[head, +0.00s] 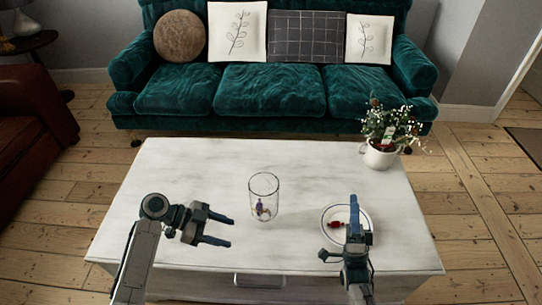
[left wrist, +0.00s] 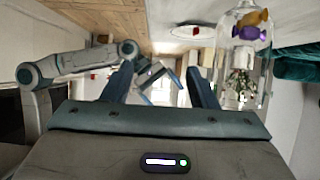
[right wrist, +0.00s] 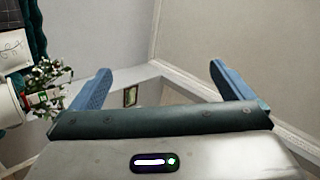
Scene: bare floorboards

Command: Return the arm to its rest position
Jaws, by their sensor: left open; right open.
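My left gripper (head: 231,232) is over the left front of the white table, open and empty, with its fingers pointing right toward the glass. My right gripper (head: 358,218) is seen edge-on above the plate, hiding part of it. In the right wrist view its fingers (right wrist: 159,70) are apart with nothing between them. The clear glass (head: 264,188) stands upright on the table with wrapped sweets in the bottom; purple and orange ones show in the left wrist view (left wrist: 250,28). A white dark-rimmed plate (head: 328,212) holds a red sweet (head: 338,224).
The white table (head: 190,165) is clear at the back and left. A potted flowering plant (head: 380,155) stands at its back right corner. A green sofa (head: 270,90) with cushions is behind it. A brown leather chair (head: 30,125) is at the left.

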